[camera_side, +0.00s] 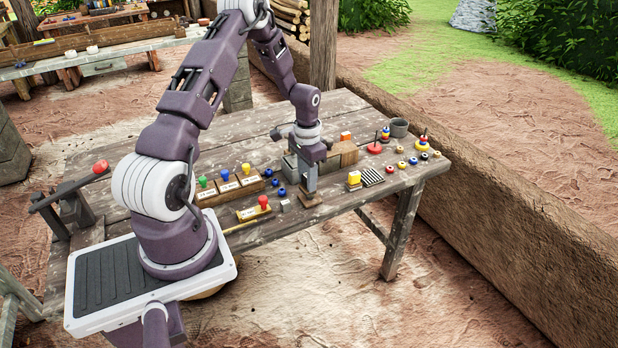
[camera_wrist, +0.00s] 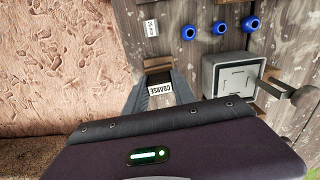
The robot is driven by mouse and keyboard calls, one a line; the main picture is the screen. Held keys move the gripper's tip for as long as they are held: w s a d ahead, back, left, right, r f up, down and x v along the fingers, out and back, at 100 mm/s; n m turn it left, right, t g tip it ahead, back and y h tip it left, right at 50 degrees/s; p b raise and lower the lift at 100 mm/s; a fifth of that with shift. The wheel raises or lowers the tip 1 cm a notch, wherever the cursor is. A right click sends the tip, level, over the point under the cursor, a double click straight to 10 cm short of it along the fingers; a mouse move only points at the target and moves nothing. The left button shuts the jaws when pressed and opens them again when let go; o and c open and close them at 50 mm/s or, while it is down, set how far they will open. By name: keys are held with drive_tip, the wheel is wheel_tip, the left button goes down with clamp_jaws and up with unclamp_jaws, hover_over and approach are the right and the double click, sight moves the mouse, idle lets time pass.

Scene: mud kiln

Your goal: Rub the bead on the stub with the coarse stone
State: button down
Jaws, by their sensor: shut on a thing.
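My gripper (camera_side: 310,190) points down near the table's front edge, its grey fingers closed. In the wrist view my gripper (camera_wrist: 160,92) is shut on the coarse stone (camera_wrist: 160,88), a block with a white label reading COARSE. A brown wooden piece (camera_wrist: 158,71) shows beside the label, between the fingers. In the side view a brown block (camera_side: 311,201) shows right under the fingertips; I cannot tell whether it is clear of the table. A red ball (camera_side: 101,167) sits at the raised end of a dark bar at the far left. I cannot tell which thing is the stub.
Several blue beads (camera_wrist: 220,27) and a 25 mm label (camera_wrist: 151,28) lie near my gripper. A grey box with a handle (camera_wrist: 231,73) stands close beside it. Labelled wooden blocks (camera_side: 228,187) stand left; coloured rings, a grey cup (camera_side: 398,127) and a striped pad (camera_side: 371,177) lie right.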

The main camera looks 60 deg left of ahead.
drive_tip(key=shift+w, duration=1.05)
wheel_tip(320, 180, up, 8)
drive_tip(key=shift+r, duration=0.1)
idle(0.6)
